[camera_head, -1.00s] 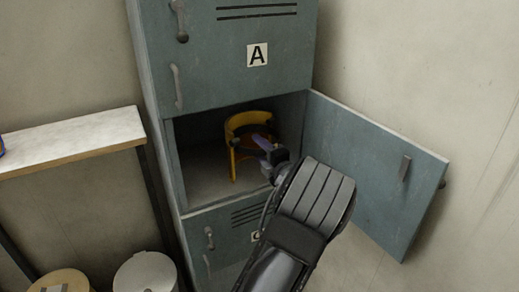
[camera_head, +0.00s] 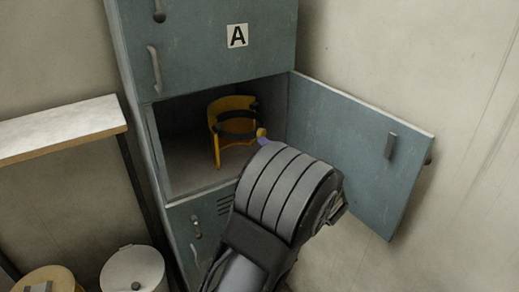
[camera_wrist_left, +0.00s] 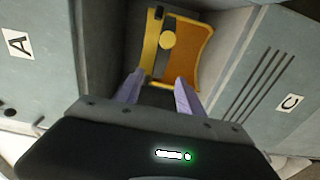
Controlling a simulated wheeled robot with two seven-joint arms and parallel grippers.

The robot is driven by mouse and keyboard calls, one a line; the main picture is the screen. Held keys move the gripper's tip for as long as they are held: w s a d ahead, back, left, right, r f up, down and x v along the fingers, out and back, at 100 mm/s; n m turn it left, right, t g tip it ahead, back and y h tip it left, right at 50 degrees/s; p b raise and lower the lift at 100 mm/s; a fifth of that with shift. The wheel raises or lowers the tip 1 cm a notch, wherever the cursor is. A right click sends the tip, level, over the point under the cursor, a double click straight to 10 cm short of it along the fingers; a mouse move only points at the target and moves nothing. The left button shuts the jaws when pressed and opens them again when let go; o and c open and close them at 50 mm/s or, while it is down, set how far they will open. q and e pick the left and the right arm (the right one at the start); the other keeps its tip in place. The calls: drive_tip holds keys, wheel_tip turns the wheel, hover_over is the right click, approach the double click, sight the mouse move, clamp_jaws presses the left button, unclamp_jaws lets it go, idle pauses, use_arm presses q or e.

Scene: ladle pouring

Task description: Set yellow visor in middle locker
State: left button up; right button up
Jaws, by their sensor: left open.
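The yellow visor (camera_head: 232,103) stands upright inside the open middle locker (camera_head: 187,168), towards its back. A dark band crosses its front. It also shows in the left wrist view (camera_wrist_left: 190,55), just beyond the fingertips. My left gripper (camera_wrist_left: 158,90) is open, its two purple fingers pointing at the visor with nothing gripped. In the head view one purple fingertip shows at the visor's lower right, and my wrist hides the rest of the hand. I cannot tell whether a finger touches the visor. My right gripper is in neither view.
The middle locker's door (camera_head: 350,150) hangs wide open to the right. The closed locker marked A (camera_head: 205,55) is above, and another marked C (camera_wrist_left: 262,85) is below. A shelf (camera_head: 60,130) and a white lidded bin (camera_head: 135,270) are at the left.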

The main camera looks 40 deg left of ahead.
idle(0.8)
use_arm(q)
drive_tip(key=w+d+f+m+t+h, duration=0.3)
drive_tip(key=w+f+m+t, duration=0.1)
drive_tip(key=f+m, duration=0.4)
drive_tip(key=s+d+f+m+h, duration=0.25)
drive_tip(key=d+f+m, duration=0.2)
drive_tip(key=f, duration=0.45)
drive_tip(key=s+d+f+m+g+h, duration=0.1)
drive_tip(key=d+f+m+h, duration=0.4)
drive_tip(key=f, duration=0.4)
drive_tip(key=s+d+f+m+h, duration=0.2)
drive_tip(key=d+f+m+h, duration=0.1)
drive_tip(key=d+f, duration=0.4)
drive_tip(key=s+d+f+m+g+h, duration=0.3)
drive_tip(key=s+d+f+m+h, duration=0.1)
drive_tip(key=s+d, duration=0.6)
drive_tip(key=s+d+f+m+g+h, duration=0.3)
drive_tip(key=s+d+f+m, duration=0.3)
drive_tip(key=s+d, duration=0.4)
drive_tip(key=s+m+h, duration=0.1)
drive_tip(key=s, duration=0.1)
drive_tip(key=shift+s+d+g, duration=0.35)
drive_tip(key=shift+s+g, duration=0.05)
drive_tip(key=shift+a+f, duration=0.1)
